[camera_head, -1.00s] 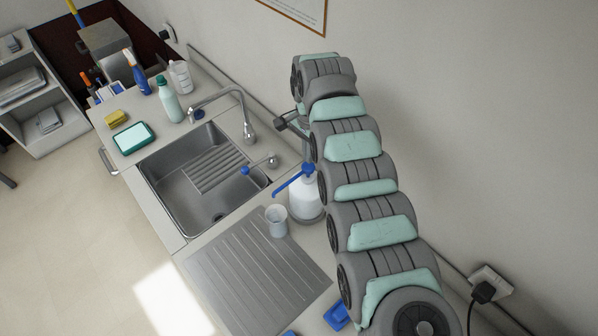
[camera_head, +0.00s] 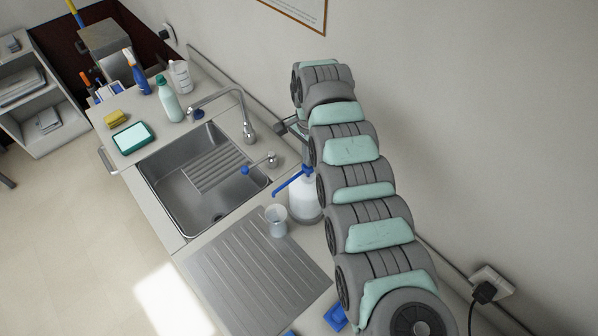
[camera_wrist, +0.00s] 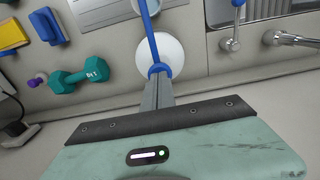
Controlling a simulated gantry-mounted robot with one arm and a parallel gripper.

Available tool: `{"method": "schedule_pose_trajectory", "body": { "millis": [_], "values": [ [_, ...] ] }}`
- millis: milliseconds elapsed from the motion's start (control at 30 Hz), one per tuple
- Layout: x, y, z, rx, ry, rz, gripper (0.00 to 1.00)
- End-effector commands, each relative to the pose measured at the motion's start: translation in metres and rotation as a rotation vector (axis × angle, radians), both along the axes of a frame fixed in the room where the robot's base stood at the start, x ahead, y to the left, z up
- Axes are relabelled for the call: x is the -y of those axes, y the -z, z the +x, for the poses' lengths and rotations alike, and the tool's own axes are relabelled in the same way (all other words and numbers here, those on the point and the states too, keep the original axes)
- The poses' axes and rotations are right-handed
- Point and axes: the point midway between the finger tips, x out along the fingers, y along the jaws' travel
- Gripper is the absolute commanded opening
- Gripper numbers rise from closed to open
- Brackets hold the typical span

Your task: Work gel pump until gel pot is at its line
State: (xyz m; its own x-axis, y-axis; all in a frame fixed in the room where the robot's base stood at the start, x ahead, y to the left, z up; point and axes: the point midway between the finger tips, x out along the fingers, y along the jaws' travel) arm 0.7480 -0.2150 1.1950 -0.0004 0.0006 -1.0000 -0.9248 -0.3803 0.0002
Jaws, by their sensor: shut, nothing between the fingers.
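The gel pump (camera_head: 305,202) is a white bottle with a blue head and a long blue spout, standing upright beside the ribbed drainboard. My arm partly hides it in the head view. In the wrist view the white bottle (camera_wrist: 172,50) lies under the blue head.
The sink (camera_head: 205,180) and tap (camera_head: 245,120) lie left of the pump. A teal dumbbell (camera_wrist: 78,75) and blue and yellow items are on the counter in the wrist view. The wall is close behind my arm. The drainboard (camera_head: 250,285) is mostly clear.

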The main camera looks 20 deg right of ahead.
Motion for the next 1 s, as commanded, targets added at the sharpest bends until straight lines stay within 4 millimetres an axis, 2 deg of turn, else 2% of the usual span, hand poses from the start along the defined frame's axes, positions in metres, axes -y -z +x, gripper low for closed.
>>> {"method": "schedule_pose_trajectory", "body": {
  "millis": [733,1000],
  "values": [
    [0.001,0.023,0.0,0.001,0.0,-0.001,0.0],
    [0.001,0.022,0.0,0.0,0.001,-0.001,0.0]
  ]
}}
